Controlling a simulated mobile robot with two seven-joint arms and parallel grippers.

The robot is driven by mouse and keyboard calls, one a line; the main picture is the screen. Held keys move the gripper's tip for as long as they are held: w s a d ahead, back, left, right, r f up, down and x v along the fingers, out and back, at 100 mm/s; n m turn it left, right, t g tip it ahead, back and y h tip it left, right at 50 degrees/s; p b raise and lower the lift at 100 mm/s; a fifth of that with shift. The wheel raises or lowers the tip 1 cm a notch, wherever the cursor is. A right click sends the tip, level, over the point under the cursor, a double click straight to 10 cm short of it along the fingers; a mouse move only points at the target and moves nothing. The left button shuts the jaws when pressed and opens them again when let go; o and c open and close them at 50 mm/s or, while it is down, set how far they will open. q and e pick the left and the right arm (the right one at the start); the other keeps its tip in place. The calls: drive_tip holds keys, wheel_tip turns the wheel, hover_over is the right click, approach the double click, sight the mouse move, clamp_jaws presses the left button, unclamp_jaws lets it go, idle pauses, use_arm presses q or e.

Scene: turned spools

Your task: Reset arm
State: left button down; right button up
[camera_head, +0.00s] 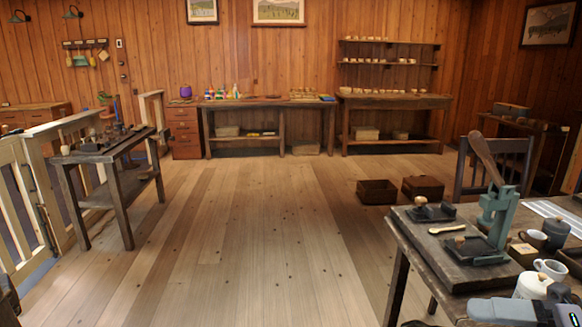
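Neither my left gripper nor my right gripper can be made out in the head view. A grey rounded shape (505,311) shows at the bottom right by the near table. The frame edge cuts it off, and I cannot tell whether it is part of my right arm. The near table (436,262) is dark wood. On it stand a green press (495,215) with a wooden lever, a wooden spoon (447,229), a small black stand (432,212), mugs (550,269) and a lidded white jar (532,286).
The plank floor (240,235) is clear in the middle. A narrow workbench (104,157) and a white railing (25,190) stand at left. Two wooden crates (377,191) (423,188) and a chair (493,168) are behind the near table. Benches (268,104) (395,102) line the back wall.

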wheel_tip(320, 180, down, 13)
drive_tip(key=m+t+h+p, duration=0.3)
drive_tip(key=m+t+h, duration=0.6)
drive_tip(key=m, duration=1.2)
drive_tip(key=s+a+f+m+g+h+p, duration=0.1)
drive_tip(key=s+a+f+m+g+h, duration=0.2)
drive_tip(key=s+a+f+m, duration=0.3)
drive_tip(key=s+f+m+g, duration=0.1)
drive_tip(key=s+f+m, duration=0.3)
drive_tip(key=f, duration=0.3)
drive_tip(key=shift+f+m+g+h, duration=0.2)
drive_tip(key=shift+m+g+h, duration=0.1)
drive_tip(key=shift+m+g, duration=0.1)
